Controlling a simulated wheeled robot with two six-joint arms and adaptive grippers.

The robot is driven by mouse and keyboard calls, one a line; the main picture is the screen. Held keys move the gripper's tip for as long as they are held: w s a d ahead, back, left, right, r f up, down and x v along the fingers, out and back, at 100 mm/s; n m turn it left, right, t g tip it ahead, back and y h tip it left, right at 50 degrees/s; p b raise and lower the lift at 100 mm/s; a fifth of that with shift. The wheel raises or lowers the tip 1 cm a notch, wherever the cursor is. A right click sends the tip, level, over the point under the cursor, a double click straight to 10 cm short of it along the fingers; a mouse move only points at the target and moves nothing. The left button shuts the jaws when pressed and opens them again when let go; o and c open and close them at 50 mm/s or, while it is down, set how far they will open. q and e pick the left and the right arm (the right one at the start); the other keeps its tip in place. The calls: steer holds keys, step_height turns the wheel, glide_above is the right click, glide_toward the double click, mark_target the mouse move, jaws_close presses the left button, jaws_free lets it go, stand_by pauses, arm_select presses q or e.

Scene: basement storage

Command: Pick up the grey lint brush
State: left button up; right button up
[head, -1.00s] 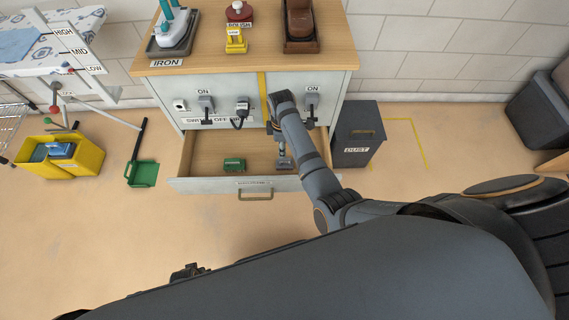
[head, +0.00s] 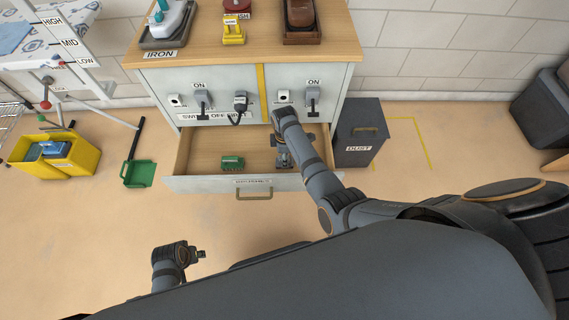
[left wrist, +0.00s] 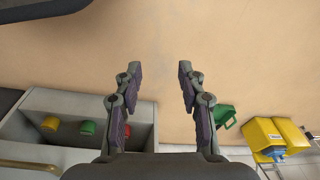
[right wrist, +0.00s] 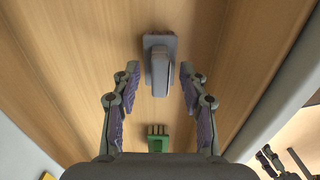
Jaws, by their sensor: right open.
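The grey lint brush (right wrist: 160,72) lies on the wooden floor of the open drawer (head: 205,160), with its handle towards my right gripper. My right gripper (right wrist: 154,82) is open, with its fingers to either side of the brush's handle and apart from it. In the head view my right gripper (head: 283,158) is down inside the drawer and largely covers the brush. My left gripper (head: 202,254) is outside, in front of the drawer and over the floor. It is open and empty in the left wrist view (left wrist: 158,78).
A green brush (head: 232,162) lies in the drawer to the left; it also shows in the right wrist view (right wrist: 158,140). The dust bin (head: 360,135) stands right of the cabinet. A green dustpan (head: 140,174) and yellow bins (head: 75,160) are on the left floor.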

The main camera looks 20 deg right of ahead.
steer(key=shift+f, duration=0.6)
arm_select(q)
steer(key=shift+w+d+r, duration=0.1)
steer(key=shift+d+r, duration=0.05)
steer(key=shift+r, duration=0.35)
steer(key=shift+w+d+r, duration=0.1)
steer(key=shift+r, duration=0.35)
arm_select(e)
steer(key=shift+c, duration=0.3)
jaws_close()
steer(key=shift+r, duration=0.25)
step_height(320, 180, up, 9)
steer(key=p, duration=0.4)
arm_select(q)
steer(key=s+a+f, duration=0.3)
steer(key=s+f, duration=0.2)
steer(key=f, duration=0.5)
steer(key=shift+s, duration=0.4)
arm_select(e)
steer(key=shift+r, duration=0.25)
